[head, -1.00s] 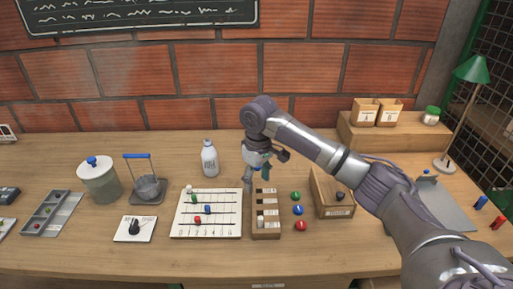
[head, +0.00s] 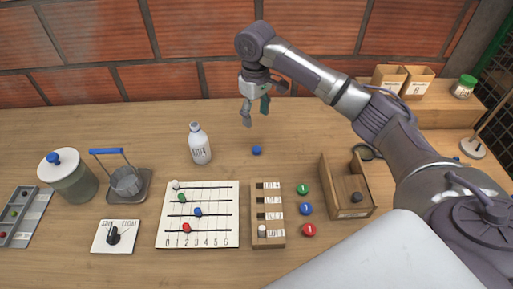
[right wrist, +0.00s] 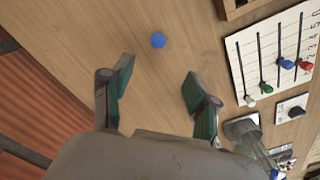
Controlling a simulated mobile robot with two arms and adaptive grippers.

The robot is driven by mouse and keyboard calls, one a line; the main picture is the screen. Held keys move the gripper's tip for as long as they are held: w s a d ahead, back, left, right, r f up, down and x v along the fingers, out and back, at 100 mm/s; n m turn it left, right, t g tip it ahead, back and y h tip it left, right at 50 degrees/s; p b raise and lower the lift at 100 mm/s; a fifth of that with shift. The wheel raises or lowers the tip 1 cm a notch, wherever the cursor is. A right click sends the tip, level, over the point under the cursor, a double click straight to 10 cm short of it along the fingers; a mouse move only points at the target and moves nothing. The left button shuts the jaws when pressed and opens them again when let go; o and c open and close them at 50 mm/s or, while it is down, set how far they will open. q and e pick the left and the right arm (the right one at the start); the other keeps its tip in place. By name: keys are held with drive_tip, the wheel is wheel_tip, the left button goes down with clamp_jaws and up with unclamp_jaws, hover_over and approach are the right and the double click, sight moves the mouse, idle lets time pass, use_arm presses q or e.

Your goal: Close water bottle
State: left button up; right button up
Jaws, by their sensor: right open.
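A white bottle (head: 200,146) with dark lettering stands upright on the wooden table, left of centre in the head view. No blue cap shows on its neck. A small blue round piece, like a cap (head: 256,150), lies on the table to its right. It also shows in the right wrist view (right wrist: 158,40), beyond the fingertips. My right gripper (head: 255,114) is open and empty, behind and above the blue cap, fingers pointing down. Its two fingers stand apart in the right wrist view (right wrist: 158,76). I cannot make out the bottle clearly there. My left gripper is not in view.
A slider board (head: 198,239) and a labelled wooden rack (head: 267,240) lie in front. A jar (head: 68,180) and a blue-handled basket (head: 128,181) stand left of the bottle. A wooden box (head: 340,208) stands right. The table behind the bottle is clear.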

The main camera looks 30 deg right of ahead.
hover_over(257, 149)
drive_tip(key=f, duration=0.8)
drive_tip(key=shift+w+a+f, duration=0.1)
drive_tip(key=shift+w+f, duration=0.1)
drive_tip(key=shift+f, duration=0.15)
wheel_tip(257, 149, down, 5)
drive_tip(key=shift+f+p, duration=0.1)
drive_tip(key=shift+p, duration=0.55)
drive_tip(key=shift+s, duration=0.1)
drive_tip(key=c, duration=0.8)
